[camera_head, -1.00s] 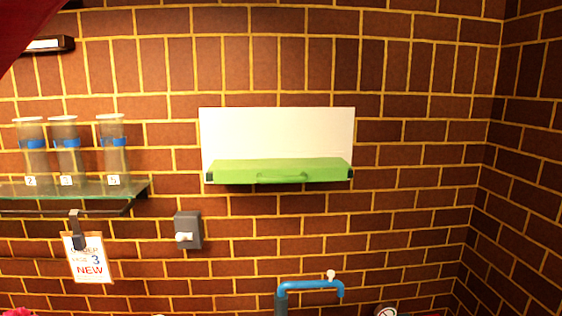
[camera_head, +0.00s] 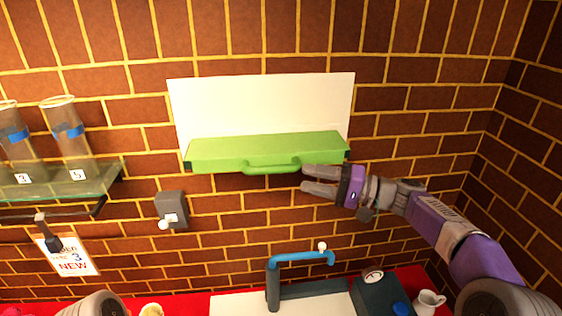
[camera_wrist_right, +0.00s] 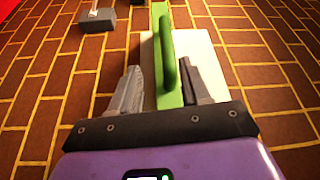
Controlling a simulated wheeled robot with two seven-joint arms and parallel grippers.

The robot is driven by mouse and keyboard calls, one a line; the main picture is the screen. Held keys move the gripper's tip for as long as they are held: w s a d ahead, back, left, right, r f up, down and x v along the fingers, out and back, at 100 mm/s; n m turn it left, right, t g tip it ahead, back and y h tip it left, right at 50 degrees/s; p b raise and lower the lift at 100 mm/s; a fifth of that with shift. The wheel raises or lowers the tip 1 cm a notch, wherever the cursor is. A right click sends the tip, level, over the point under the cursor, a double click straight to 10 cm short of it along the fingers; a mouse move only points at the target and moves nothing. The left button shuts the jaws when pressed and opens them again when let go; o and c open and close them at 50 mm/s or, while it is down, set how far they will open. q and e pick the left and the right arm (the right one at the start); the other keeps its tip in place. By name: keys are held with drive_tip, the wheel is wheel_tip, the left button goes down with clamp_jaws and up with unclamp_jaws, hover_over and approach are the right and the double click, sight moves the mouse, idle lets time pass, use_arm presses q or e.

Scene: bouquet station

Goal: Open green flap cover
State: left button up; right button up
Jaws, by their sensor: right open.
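The green flap cover (camera_head: 220,152) is closed along the bottom of the white wall panel (camera_head: 262,106). Its green handle (camera_head: 270,167) sticks out from the front edge. My right gripper (camera_head: 305,179) is open at the right end of the handle, with its fingers pointing left. In the right wrist view the handle (camera_wrist_right: 167,60) stands out ahead of and between the two open fingers (camera_wrist_right: 163,85), and they do not grip it. Whether a finger touches it I cannot tell. My left gripper is not in view.
A blue tap (camera_head: 300,257), a dark scale-like box (camera_head: 380,296) and a white jug (camera_head: 428,302) stand on the red counter.

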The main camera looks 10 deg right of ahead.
sight(287, 171)
drive_tip(key=shift+a+r, duration=0.15)
drive_tip(key=shift+r, duration=0.4)
drive_tip(key=p+x, duration=0.1)
drive_tip(key=x, duration=0.6)
drive_tip(key=shift+s+a+p, duration=0.1)
drive_tip(key=shift+p, duration=0.25)
clamp_jaws()
